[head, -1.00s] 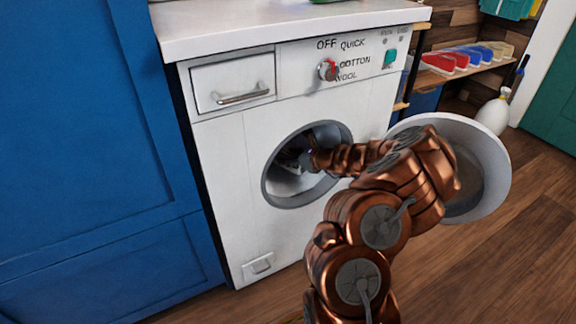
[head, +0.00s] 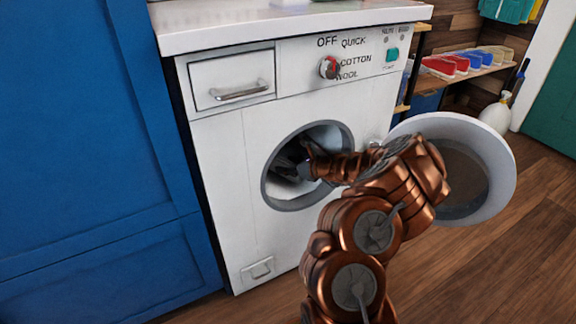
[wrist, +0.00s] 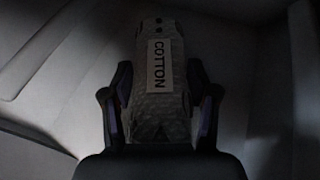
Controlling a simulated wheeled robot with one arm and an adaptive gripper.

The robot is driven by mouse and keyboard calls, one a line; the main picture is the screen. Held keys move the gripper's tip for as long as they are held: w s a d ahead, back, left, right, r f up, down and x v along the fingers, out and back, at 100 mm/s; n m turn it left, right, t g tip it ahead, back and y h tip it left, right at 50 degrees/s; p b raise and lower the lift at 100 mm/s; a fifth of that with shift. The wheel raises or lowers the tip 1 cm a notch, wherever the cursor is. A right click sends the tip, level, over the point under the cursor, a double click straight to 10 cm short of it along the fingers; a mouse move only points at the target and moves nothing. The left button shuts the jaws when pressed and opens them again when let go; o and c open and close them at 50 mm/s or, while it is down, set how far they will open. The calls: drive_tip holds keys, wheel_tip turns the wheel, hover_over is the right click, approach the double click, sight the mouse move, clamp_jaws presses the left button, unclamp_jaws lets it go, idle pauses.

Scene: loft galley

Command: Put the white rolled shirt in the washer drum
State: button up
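The white rolled shirt (wrist: 160,75) shows in the wrist view as a textured roll in shadow. It bears a label reading COTTON and points away from me. The fingers of my gripper (wrist: 160,100) lie along both sides of it and appear closed on it. In the head view, my gripper (head: 296,168) is through the round opening and inside the washer drum (head: 287,190). The shirt is hard to make out there. The washer (head: 225,185) is white, and its round door (head: 503,170) stands open to the right.
My arm passes close to the rim of the opening and in front of the open door. A blue cabinet (head: 80,130) stands left of the washer. Wooden floor (head: 490,275) is clear at the front right.

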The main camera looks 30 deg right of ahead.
drive_tip(key=o, duration=0.4)
drive_tip(key=shift+r, duration=0.2)
drive_tip(key=p+v, duration=0.4)
drive_tip(key=v, duration=0.7)
drive_tip(key=shift+s+r+p, duration=0.1)
drive_tip(key=shift+s+p, duration=0.2)
drive_tip(key=shift+s, duration=0.2)
drive_tip(key=shift+d, duration=0.1)
